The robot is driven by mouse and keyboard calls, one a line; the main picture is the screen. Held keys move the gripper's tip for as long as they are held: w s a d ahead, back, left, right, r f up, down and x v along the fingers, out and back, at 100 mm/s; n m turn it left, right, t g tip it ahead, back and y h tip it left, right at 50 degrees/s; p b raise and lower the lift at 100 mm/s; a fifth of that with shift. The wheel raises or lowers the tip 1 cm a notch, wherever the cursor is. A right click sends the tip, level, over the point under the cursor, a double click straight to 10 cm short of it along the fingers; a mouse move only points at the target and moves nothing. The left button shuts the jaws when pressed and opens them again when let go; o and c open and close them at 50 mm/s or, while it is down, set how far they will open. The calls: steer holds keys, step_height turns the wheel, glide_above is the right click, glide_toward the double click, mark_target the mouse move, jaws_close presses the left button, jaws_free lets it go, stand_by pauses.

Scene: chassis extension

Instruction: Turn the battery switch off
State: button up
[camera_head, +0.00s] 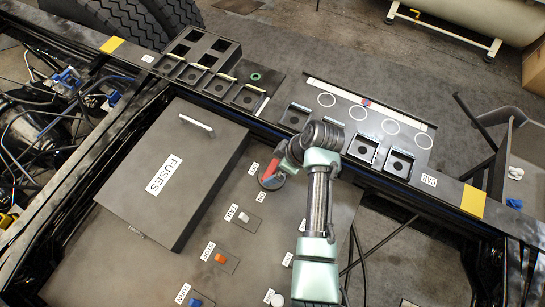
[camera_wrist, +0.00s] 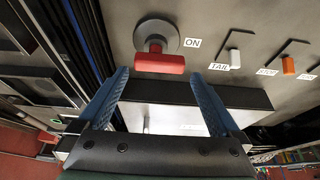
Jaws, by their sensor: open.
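The battery switch has a red handle (camera_head: 271,169) on a round grey base; it sits on the dark panel right of the fuse box. In the wrist view the red handle (camera_wrist: 160,63) lies crosswise below its base (camera_wrist: 157,33), beside an ON label (camera_wrist: 192,42). My gripper (camera_wrist: 158,76) is open, its two blue fingers on either side of the handle's ends. Gaps show between fingertips and handle; contact is not visible. In the head view my gripper (camera_head: 281,163) is at the switch, partly hidden by my wrist.
The FUSES box (camera_head: 172,170) stands left of the switch. Small switches line the panel: white TAIL (camera_head: 243,217), orange STOP (camera_head: 221,258) and blue TURN (camera_head: 195,302). A chassis rail (camera_head: 440,192) with square sockets runs behind. Bare panel lies around the switch.

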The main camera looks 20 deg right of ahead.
mark_target(271, 170)
steer(key=shift+x, duration=1.8)
steer(key=shift+w, duration=0.1)
steer(key=c, duration=1)
